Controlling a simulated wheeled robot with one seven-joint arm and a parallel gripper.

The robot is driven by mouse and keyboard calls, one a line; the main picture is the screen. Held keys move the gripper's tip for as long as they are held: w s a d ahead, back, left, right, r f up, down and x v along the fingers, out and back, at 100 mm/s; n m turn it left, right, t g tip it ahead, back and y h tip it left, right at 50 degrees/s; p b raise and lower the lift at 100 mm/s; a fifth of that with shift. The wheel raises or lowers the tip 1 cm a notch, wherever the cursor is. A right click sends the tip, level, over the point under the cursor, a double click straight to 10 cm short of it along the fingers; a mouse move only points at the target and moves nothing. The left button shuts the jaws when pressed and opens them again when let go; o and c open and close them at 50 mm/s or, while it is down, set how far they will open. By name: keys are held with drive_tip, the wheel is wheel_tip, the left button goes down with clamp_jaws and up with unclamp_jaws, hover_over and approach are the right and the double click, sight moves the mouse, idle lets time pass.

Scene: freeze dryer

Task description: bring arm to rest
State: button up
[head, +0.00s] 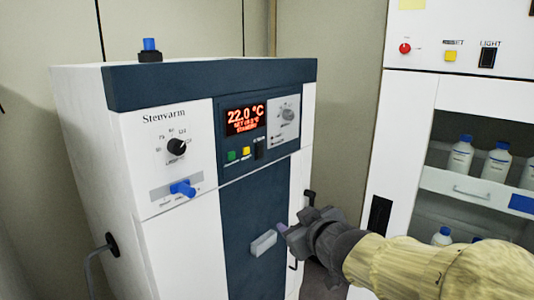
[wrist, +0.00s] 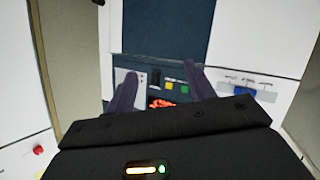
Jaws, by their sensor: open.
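My gripper (head: 281,228) is at the end of my arm, which reaches in from the lower right in the head view. It is in front of the freeze dryer (head: 180,82), close to the handle (head: 263,243) on its dark door. I cannot tell whether it touches the handle. In the wrist view the two fingers of my gripper (wrist: 158,88) stand apart with nothing between them. The freeze dryer's red display (head: 245,119) reads 22.0 °C. The display also shows in the wrist view (wrist: 161,103), partly hidden behind my gripper.
A white cabinet (head: 403,118) with shelves of blue-capped bottles (head: 461,156) stands at the right. A blue valve lever (head: 183,188) sticks out of the dryer's front. A narrow gap lies between dryer and cabinet. A cable (head: 90,265) hangs at the dryer's left side.

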drive_tip(key=s+d+f+m+g+h, duration=0.25)
drive_tip(key=d+f+h, duration=0.2)
drive_tip(key=f, duration=0.55)
drive_tip(key=s+d+f+m+g, duration=0.2)
drive_tip(key=s+f+g, duration=0.2)
drive_tip(key=s+f, duration=0.2)
drive_tip(key=s+d+f+m+g, duration=0.2)
drive_tip(key=s+f+m+g, duration=0.1)
drive_tip(key=s+f, duration=0.3)
drive_tip(key=shift+s+d+f+g, duration=0.25)
drive_tip(key=shift+s+f+g, duration=0.2)
drive_tip(key=shift+g, duration=0.1)
drive_tip(key=shift+w, duration=0.1)
